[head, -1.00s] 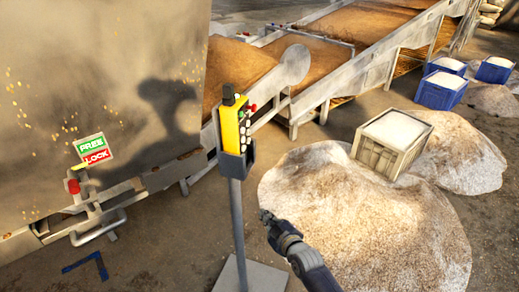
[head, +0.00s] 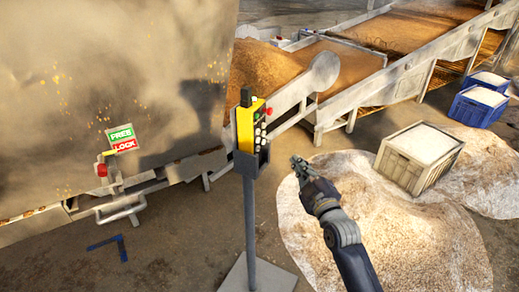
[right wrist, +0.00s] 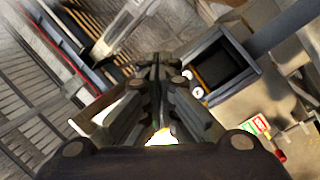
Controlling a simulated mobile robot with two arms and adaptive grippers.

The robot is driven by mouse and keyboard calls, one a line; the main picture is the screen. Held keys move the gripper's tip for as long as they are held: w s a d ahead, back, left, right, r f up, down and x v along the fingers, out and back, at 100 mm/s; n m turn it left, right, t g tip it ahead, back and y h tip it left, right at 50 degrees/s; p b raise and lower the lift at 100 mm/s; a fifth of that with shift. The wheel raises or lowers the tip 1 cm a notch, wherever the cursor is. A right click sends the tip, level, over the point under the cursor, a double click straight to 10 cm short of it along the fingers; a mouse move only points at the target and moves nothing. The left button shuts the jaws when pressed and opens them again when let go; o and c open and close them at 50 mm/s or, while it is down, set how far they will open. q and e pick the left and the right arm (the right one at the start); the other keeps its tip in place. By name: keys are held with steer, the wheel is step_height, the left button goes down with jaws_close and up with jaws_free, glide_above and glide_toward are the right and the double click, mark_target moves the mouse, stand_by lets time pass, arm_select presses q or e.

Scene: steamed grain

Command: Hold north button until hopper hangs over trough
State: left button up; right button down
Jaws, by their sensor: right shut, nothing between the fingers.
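A yellow control box (head: 250,126) with several buttons on its right face sits in a dark holder on a grey post. The buttons are too small for me to tell which is north. My right gripper (head: 297,163) is shut and empty, to the right of the box and slightly lower, apart from it. In the right wrist view the shut fingers (right wrist: 155,70) point forward, with the dark holder (right wrist: 218,68) to their right. Brown grain lies in a long sloping trough (head: 398,88) behind. I cannot tell for sure which part is the hopper. My left gripper is out of view.
A large metal panel (head: 70,75) with a green and red FREE/LOCK sign (head: 122,138) fills the left.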

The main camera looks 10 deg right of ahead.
mark_target(258, 148)
steer(key=w+a+b, duration=0.1)
steer(key=w+a, duration=0.4)
steer(key=a, duration=0.1)
steer(key=shift+w+a, duration=0.3)
steer(key=shift+a, duration=0.1)
stand_by(1.4)
steer(key=shift+w+a, duration=0.3)
